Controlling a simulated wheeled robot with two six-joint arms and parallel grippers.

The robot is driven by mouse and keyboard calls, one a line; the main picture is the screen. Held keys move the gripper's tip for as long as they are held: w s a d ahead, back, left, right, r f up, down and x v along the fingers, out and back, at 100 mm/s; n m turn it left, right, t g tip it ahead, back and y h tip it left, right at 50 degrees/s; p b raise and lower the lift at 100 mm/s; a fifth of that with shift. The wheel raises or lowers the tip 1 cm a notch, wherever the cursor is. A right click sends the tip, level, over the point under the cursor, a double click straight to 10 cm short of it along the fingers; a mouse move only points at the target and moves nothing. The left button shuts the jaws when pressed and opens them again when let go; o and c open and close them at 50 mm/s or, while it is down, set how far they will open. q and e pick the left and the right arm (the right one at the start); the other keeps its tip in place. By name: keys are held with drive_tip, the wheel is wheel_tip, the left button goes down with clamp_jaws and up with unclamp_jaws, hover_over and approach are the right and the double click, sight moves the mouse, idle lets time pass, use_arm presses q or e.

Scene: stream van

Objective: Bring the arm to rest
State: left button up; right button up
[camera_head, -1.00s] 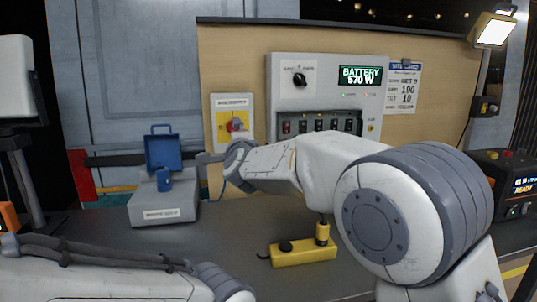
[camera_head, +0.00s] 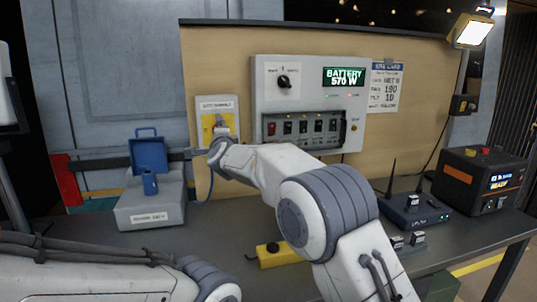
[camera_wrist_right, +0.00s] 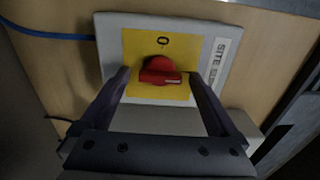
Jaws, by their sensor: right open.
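My right arm (camera_head: 330,215) reaches across the bench towards a yellow-faced switch plate (camera_head: 207,122) on the wooden board. My right gripper (camera_wrist_right: 162,82) is open and empty. In the right wrist view its two fingers frame a red rotary knob (camera_wrist_right: 160,72) on the yellow plate, one finger on each side. A gap to the knob cannot be judged. The head view hides most of the knob behind my right wrist. My left arm (camera_head: 90,280) lies low at the bottom left; its gripper is out of view.
A grey box with an open blue case (camera_head: 150,155) stands left of my right wrist. A battery panel (camera_head: 310,105) hangs behind the arm. A yellow box (camera_head: 275,257) lies beside the elbow. A router with antennas (camera_head: 418,212) and a dark unit (camera_head: 485,180) stand at the right.

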drive_tip(key=b+v, duration=0.3)
drive_tip(key=v, duration=0.7)
drive_tip(key=w+a+n+p, duration=0.2)
drive_tip(key=w+n+p, duration=0.7)
drive_tip(key=n+p, duration=0.9)
drive_tip(key=shift+w+a+p, duration=0.3)
drive_tip(key=shift+w+p, duration=0.05)
drive_tip(key=shift+p, duration=2.35)
